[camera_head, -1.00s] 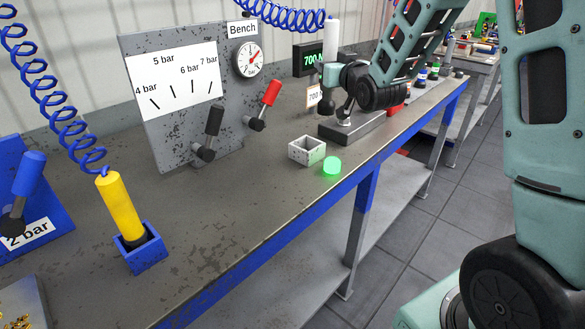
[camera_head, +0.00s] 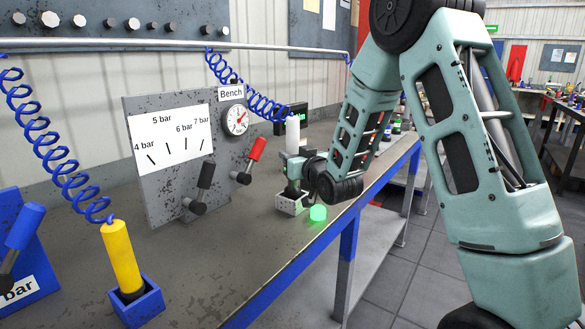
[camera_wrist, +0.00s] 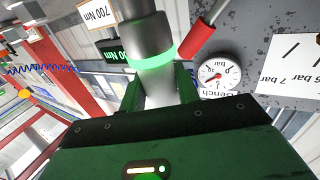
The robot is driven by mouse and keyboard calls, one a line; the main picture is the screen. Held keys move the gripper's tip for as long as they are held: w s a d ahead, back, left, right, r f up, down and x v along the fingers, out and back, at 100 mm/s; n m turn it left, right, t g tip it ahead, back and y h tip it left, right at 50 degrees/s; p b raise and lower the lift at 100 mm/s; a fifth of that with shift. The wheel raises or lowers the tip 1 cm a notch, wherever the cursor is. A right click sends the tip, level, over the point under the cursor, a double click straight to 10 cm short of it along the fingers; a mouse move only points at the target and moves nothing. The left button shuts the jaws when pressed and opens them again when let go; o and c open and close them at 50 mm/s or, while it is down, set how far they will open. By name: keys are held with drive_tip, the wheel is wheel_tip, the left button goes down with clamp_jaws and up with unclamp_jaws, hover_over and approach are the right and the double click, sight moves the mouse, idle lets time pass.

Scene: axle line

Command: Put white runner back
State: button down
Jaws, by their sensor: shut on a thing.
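The white runner (camera_head: 293,132) is an upright white tool on a blue coiled hose. My gripper (camera_head: 292,170) is shut around its lower body. In the wrist view the runner (camera_wrist: 150,28) stands between the two fingers of my gripper (camera_wrist: 160,90), with a green glowing ring around it. A small white box-shaped holder (camera_head: 287,206) sits on the bench directly below. The runner's lower end is at the holder's opening; my gripper and wrist partly cover it, so I cannot tell how deep it sits.
A glowing green lamp (camera_head: 318,213) is close to the holder's right. A grey panel (camera_head: 150,190) with a pressure gauge (camera_head: 236,120), a black lever (camera_head: 206,175) and a red-handled lever (camera_head: 258,148) stands left. A yellow runner (camera_head: 121,255) is upright in a blue holder (camera_head: 138,308).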

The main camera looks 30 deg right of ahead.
drive_tip(key=shift+f, duration=1.55)
drive_tip(key=c, duration=1)
unclamp_jaws()
drive_tip(key=shift+f, duration=0.1)
drive_tip(key=shift+c, duration=0.2)
